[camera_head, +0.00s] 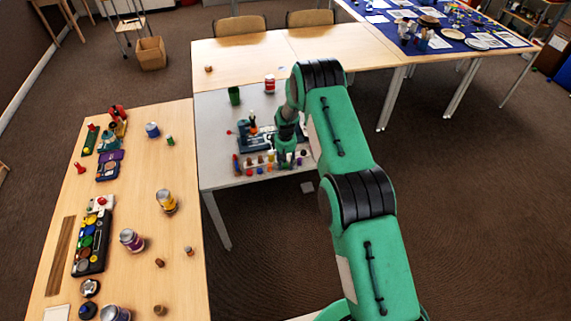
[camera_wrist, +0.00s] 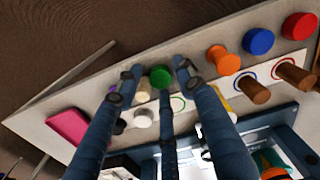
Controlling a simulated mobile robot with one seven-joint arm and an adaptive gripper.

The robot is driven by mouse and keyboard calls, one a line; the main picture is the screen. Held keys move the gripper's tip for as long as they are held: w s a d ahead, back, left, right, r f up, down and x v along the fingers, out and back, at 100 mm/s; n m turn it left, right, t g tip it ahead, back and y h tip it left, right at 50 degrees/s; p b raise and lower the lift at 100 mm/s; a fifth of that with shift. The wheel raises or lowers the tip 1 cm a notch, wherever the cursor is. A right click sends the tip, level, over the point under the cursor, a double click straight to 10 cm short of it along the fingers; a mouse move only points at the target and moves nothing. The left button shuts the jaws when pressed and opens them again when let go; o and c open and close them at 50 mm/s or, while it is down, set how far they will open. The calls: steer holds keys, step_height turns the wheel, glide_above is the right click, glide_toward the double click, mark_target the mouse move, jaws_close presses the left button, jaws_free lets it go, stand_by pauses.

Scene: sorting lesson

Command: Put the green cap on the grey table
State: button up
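The small round green cap (camera_wrist: 160,77) shows in the wrist view between the fingertips of my gripper (camera_wrist: 155,72). The fingers are spread, with gaps on the left and right of the cap; a third finger points up at its near side. I cannot tell whether the cap rests on the grey table (camera_wrist: 70,95) or stands slightly above it. In the head view my gripper (camera_head: 285,157) is low over the front edge of the grey table (camera_head: 215,125), and I cannot make out the cap there.
Orange (camera_wrist: 222,60), blue (camera_wrist: 258,40) and red (camera_wrist: 299,26) caps stand to the right. A white strip (camera_wrist: 205,95) with coloured rings and brown pegs (camera_wrist: 253,90) lies nearer. A green cup (camera_head: 234,95) and red-white can (camera_head: 270,84) stand at the back.

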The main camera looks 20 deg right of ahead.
mark_target(285, 165)
steer(key=shift+r, duration=0.15)
step_height(285, 165, up, 12)
stand_by(1.0)
steer(key=shift+r, duration=0.15)
stand_by(0.4)
